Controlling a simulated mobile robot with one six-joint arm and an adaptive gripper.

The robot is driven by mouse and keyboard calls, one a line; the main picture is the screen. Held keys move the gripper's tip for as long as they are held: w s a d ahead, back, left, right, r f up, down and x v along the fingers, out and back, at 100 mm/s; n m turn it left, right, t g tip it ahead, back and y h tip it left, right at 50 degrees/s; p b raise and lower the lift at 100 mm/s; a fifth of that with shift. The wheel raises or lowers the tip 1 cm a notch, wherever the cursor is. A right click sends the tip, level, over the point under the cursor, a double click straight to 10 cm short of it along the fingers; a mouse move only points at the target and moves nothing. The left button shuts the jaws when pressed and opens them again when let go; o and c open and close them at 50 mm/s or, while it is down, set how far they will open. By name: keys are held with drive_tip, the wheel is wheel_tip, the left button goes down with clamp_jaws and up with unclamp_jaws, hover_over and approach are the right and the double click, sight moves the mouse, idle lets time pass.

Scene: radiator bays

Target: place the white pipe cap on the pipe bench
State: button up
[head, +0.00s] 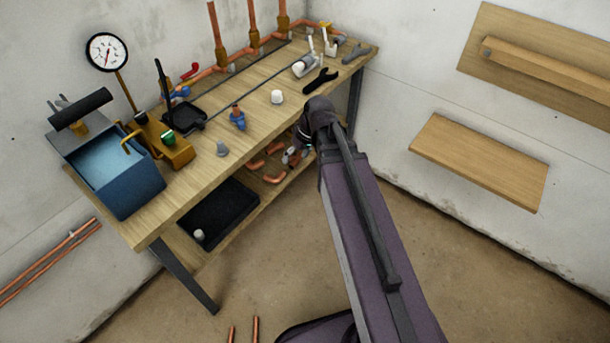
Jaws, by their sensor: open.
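The pipe bench (262,110) is a wooden table with dark legs and a lower shelf. A small white cylinder (277,97), which looks like a white pipe cap, stands upright on its top, right of the middle. Another small pale cap-like piece (199,235) sits in the black tray (222,214) on the lower shelf; I cannot tell which is the task's cap. My gripper (295,156) is below the bench top's front edge, near the copper elbows on the lower shelf. It is open, partly hidden by my arm, and no held object shows.
Copper elbows (274,178) lie on the lower shelf. Bare wood surrounds the white cylinder's front side.

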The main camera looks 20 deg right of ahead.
drive_tip(key=s+f+m+g+h, duration=0.1)
drive_tip(key=s+m+h, duration=0.2)
drive_tip(key=s, duration=0.4)
drive_tip(key=shift+d+h, duration=0.4)
idle(0.7)
